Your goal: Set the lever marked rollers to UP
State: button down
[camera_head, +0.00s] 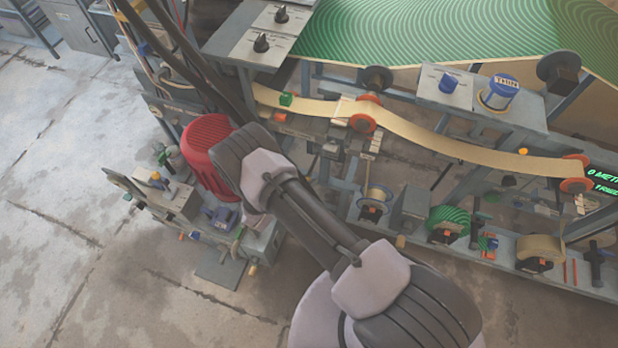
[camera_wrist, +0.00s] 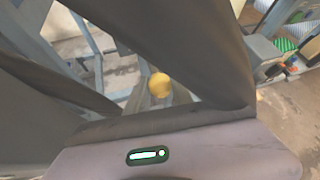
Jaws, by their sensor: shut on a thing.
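A round yellow knob (camera_wrist: 160,85) shows in the wrist view between the dark fingers of my gripper (camera_wrist: 150,101). My gripper is shut on this knob, which looks like a lever's end. The lever's shaft is mostly hidden by the fingers. No "rollers" or "UP" lettering is readable in either view, so the lever's setting cannot be told. In the head view my arm reaches up and left over the machine, and my gripper is hidden behind it.
A red ribbed housing (camera_head: 207,152) stands close beside my arm. The tan web (camera_head: 440,140) runs over rollers to the right. A panel with black knobs (camera_head: 262,42) is at the upper left. The concrete floor (camera_head: 60,230) at left is clear.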

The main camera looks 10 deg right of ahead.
aim_at(308, 175)
notch_tip(308, 175, up, 3)
jog(key=shift+w+d+f+g+y+p, duration=0.15)
jog(key=shift+g+y+p, duration=0.45)
jog(key=shift+g+p, duration=0.15)
jog(key=shift+w+d+r+n+g+y+p, duration=0.1)
jog(key=shift+w+r+n+g+y+p, duration=0.1)
jog(key=shift+r+g+y+p, duration=0.25)
jog(key=shift+w+d+r+n+g+y+p, duration=0.15)
jog(key=shift+r+g+p, duration=0.1)
jog(key=shift+r+g, duration=0.35)
jog(key=shift+w+r, duration=0.35)
jog(key=shift+r, duration=0.3)
jog(key=shift+t, duration=0.3)
jog(key=c, duration=1.1)
grip_release()
jog(key=shift+d, duration=0.15)
jog(key=shift+r, duration=0.1)
jog(key=p+v, duration=0.4)
jog(key=v, duration=1.3)
jog(key=shift+w+r, duration=0.1)
jog(key=shift+r, duration=0.1)
